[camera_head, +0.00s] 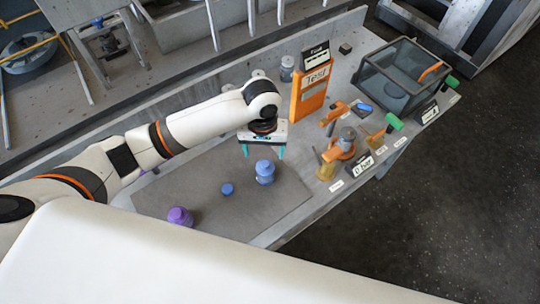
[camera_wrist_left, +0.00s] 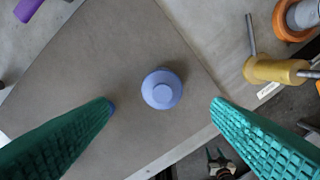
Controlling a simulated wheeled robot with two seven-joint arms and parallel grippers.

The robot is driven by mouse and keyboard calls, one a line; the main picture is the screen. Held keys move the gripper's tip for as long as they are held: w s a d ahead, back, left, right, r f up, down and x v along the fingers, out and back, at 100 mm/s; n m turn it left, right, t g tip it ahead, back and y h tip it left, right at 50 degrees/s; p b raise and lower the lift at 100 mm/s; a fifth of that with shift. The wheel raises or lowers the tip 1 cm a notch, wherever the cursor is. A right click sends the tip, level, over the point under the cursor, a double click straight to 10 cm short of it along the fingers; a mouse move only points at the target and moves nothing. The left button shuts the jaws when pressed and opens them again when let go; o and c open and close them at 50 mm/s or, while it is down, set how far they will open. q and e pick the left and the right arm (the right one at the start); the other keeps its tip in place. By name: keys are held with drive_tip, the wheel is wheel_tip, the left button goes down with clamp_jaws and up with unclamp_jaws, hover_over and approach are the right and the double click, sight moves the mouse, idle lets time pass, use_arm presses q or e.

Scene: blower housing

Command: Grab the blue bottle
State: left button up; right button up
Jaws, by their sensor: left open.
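The blue bottle (camera_head: 265,173) stands upright on the grey mat (camera_head: 215,215) in the head view. In the left wrist view the blue bottle (camera_wrist_left: 162,89) is seen from above, between the two green fingers and apart from both. My left gripper (camera_head: 263,153) is open and empty, with its fingers pointing down above and near the bottle. My right gripper is not in view.
A small blue piece (camera_head: 227,189) and a purple bottle (camera_head: 180,216) are on the mat left of the blue bottle. Orange tools (camera_head: 335,150), an orange test board (camera_head: 310,90) and a clear bin (camera_head: 405,75) occupy the right side of the table (camera_head: 275,235).

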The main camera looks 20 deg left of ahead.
sight(265, 164)
use_arm(q)
drive_tip(key=f, duration=0.3)
drive_tip(key=s+f, duration=0.1)
drive_tip(key=f, duration=0.1)
drive_tip(key=shift+p, duration=0.4)
drive_tip(key=shift+w+f, duration=0.2)
drive_tip(key=shift+f, duration=0.05)
drive_tip(key=shift+w+f+p, duration=0.2)
drive_tip(key=shift+f+p, duration=0.25)
drive_tip(key=shift+f, duration=0.5)
wheel_tip(265, 164, down, 2)
drive_tip(key=shift+d+f, duration=0.1)
drive_tip(key=shift+f, duration=0.5)
drive_tip(key=c, duration=1.1)
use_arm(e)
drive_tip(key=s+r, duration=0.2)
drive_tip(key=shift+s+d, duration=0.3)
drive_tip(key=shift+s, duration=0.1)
